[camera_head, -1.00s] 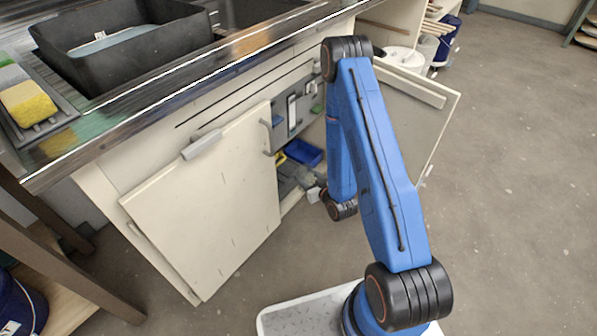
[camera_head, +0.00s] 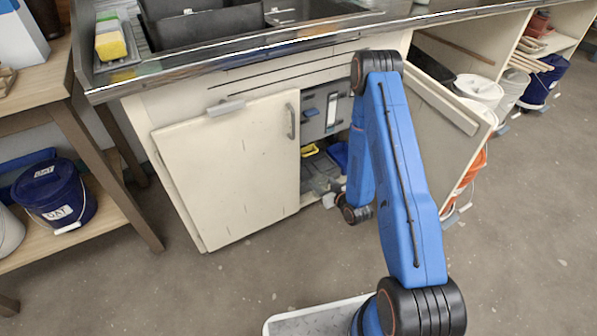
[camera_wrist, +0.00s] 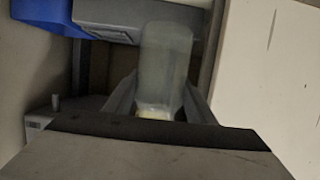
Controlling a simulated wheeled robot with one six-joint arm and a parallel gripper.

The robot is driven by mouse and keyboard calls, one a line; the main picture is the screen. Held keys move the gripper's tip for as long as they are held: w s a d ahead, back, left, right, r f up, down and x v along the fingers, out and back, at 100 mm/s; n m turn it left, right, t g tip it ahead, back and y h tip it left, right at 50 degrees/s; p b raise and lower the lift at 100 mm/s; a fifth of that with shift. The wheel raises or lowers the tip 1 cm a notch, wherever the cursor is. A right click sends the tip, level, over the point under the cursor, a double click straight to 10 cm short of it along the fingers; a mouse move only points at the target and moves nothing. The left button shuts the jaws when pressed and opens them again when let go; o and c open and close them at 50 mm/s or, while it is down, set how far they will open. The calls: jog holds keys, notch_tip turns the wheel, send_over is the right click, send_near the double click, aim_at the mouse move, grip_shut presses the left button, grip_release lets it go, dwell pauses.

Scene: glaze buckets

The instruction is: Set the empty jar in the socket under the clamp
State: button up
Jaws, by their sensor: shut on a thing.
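A clear, cloudy jar (camera_wrist: 165,62) is between the fingers of my gripper (camera_wrist: 160,98) in the wrist view. My gripper is shut on it. A pale yellowish patch shows at the jar's near end. In the head view, my blue arm reaches down to the open cabinet under the counter, and neither the jar nor the fingers can be made out there. A grey panel (camera_head: 325,108) with fittings is inside the cabinet. I cannot tell which fitting is the clamp, and the socket cannot be made out.
A cream cabinet door (camera_head: 235,170) stands open left of my arm, another open door (camera_head: 435,125) to its right. A blue bin (camera_wrist: 45,15) is at the wrist view's upper left. Yellow (camera_head: 309,150) and grey things lie low in the cabinet. The floor (camera_head: 530,240) at right is clear.

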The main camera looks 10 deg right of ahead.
aim_at(318, 174)
jog(key=w+a, duration=0.1)
jog(key=w, duration=0.3)
jog(key=w+a, duration=0.1)
jog(key=w, duration=0.3)
jog(key=w+a, duration=0.2)
jog(key=w, duration=0.2)
jog(key=shift+w, duration=0.2)
jog(key=w, duration=0.1)
jog(key=w+a, duration=0.1)
jog(key=w, duration=0.1)
jog(key=shift+w+a, duration=0.1)
jog(key=shift+w, duration=0.15)
jog(key=shift+s+f, duration=0.15)
jog(key=shift+f, duration=0.6)
jog(key=shift+f, duration=0.1)
jog(key=o, duration=1.1)
jog(key=shift+c, duration=0.2)
jog(key=v, duration=1.2)
